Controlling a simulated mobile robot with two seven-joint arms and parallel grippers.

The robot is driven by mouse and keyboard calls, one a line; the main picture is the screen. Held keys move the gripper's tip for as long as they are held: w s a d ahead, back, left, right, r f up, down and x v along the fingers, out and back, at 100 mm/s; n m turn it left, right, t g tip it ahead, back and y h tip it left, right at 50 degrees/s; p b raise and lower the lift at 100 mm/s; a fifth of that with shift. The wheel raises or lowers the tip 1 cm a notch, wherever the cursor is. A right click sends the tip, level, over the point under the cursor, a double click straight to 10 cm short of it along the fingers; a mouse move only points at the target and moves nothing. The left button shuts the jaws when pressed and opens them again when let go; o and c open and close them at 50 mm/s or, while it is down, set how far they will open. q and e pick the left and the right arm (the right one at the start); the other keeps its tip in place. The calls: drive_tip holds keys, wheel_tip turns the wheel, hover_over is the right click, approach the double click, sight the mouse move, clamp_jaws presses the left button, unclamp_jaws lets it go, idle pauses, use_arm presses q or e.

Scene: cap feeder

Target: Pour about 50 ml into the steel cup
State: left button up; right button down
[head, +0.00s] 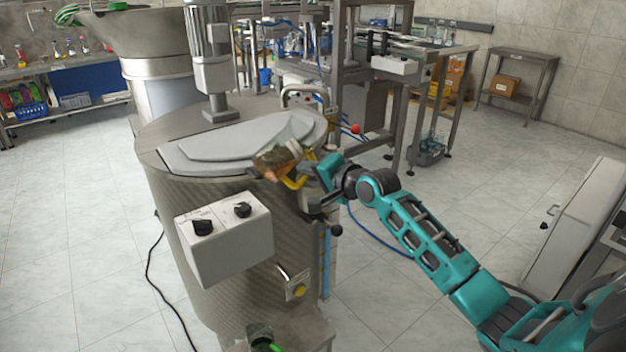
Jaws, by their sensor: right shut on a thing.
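My right gripper (312,172) comes in from the right and is shut on a tilted container (276,163) with brown-green contents and a yellow handle-like part. The container is over the front right edge of the large steel tank (165,205), by its grey lid. Whether anything flows from it is too small to tell. I cannot clearly make out a steel cup. A dark round thing with bright green in it (261,334) stands low in front of the tank, cut off by the lower picture edge; I cannot tell whether it is the cup. My left gripper is not in view.
A control box (225,240) with two black knobs sticks out from the tank's front. A red-knobbed lever (355,129) and a steel machine frame stand behind the arm. A white cabinet (585,215) is at the right. The tiled floor at left is mostly clear, except a black cable.

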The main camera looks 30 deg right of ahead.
sight(310, 156)
drive_tip(key=shift+a+f, duration=0.1)
idle(0.3)
idle(0.6)
drive_tip(key=shift+a, duration=0.15)
drive_tip(key=r+p, duration=0.2)
drive_tip(key=r+n+p, duration=0.1)
drive_tip(key=shift+w+d+r+h+p, duration=0.1)
drive_tip(key=shift+d+r+h+p, duration=0.15)
drive_tip(key=shift+r+h+p, duration=0.1)
drive_tip(key=shift+d+f+n+t+b, duration=0.1)
drive_tip(key=shift+f+n+t+b, duration=0.15)
drive_tip(key=shift+n+b, duration=0.2)
drive_tip(key=shift+w+d+r+n+h, duration=0.1)
drive_tip(key=shift+d+r+n+h, duration=0.15)
drive_tip(key=shift+r+n, duration=0.2)
drive_tip(key=shift+d+r+n+t, duration=0.3)
drive_tip(key=shift+r+n+t, duration=0.05)
drive_tip(key=shift+r+n, duration=0.15)
